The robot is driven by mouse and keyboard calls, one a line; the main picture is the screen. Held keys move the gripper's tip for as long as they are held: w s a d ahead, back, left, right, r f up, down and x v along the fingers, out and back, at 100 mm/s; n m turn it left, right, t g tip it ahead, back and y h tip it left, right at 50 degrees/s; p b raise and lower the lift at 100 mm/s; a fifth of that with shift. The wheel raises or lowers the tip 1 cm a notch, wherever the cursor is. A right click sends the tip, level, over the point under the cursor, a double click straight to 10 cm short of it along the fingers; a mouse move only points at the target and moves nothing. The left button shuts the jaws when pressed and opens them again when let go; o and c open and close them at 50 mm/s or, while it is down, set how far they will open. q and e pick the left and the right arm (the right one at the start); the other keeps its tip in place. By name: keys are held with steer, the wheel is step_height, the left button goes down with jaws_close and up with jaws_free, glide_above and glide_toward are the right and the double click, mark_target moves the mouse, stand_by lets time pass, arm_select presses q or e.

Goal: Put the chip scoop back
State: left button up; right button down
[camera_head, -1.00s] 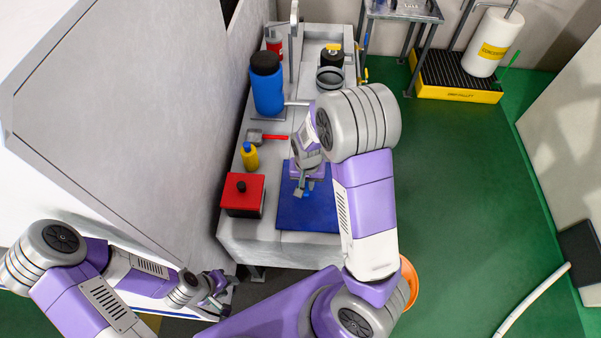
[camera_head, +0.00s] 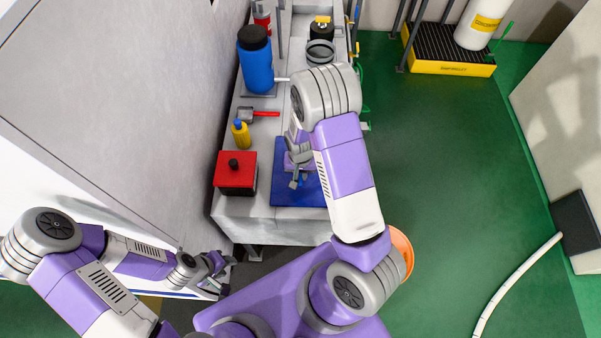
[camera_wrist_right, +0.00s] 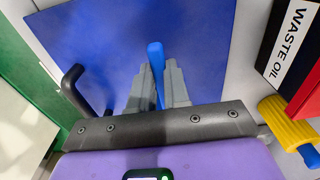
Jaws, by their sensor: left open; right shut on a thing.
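My right gripper (camera_head: 296,184) is over the blue mat (camera_head: 312,199) on the bench. It is shut on a slim blue thing (camera_wrist_right: 156,72), which stands up between the fingers in the right wrist view. The rest of that thing is hidden, so I cannot tell what it is. A grey scoop-like tool with a red handle (camera_head: 265,114) lies on the bench beyond the yellow bottle, apart from both grippers; it may be the chip scoop. My left gripper (camera_head: 220,268) is open and empty, low in front of the bench at the left.
An orange bucket (camera_head: 402,250) is on the floor at the right.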

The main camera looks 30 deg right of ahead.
steer(key=c, duration=1.1)
jaws_free()
steer(key=shift+f, duration=0.1)
steer(key=shift+r, duration=0.25)
step_height(320, 180, up, 11)
steer(key=p, duration=0.2)
steer(key=s+a+f+n, duration=0.1)
steer(key=s+a+f, duration=0.1)
steer(key=f, duration=0.2)
steer(key=s+a+f+n+y, duration=0.1)
steer(key=s+a+f, duration=0.2)
steer(key=f, duration=0.1)
steer(key=s+a+f+y, duration=0.1)
steer(key=s+a+f, duration=0.1)
steer(key=f, duration=0.2)
steer(key=shift+s+a+f+n+g, duration=0.1)
steer(key=shift+s+a+n+g, duration=0.2)
steer(key=shift+s+n, duration=0.1)
steer(key=s+a+f+n+y, duration=0.1)
steer(key=s+a+f+y, duration=0.1)
steer(key=s+a, duration=0.3)
steer(key=shift+s+a+f+t, duration=0.35)
steer(key=shift+a+f, duration=0.3)
steer(key=shift+a, duration=0.35)
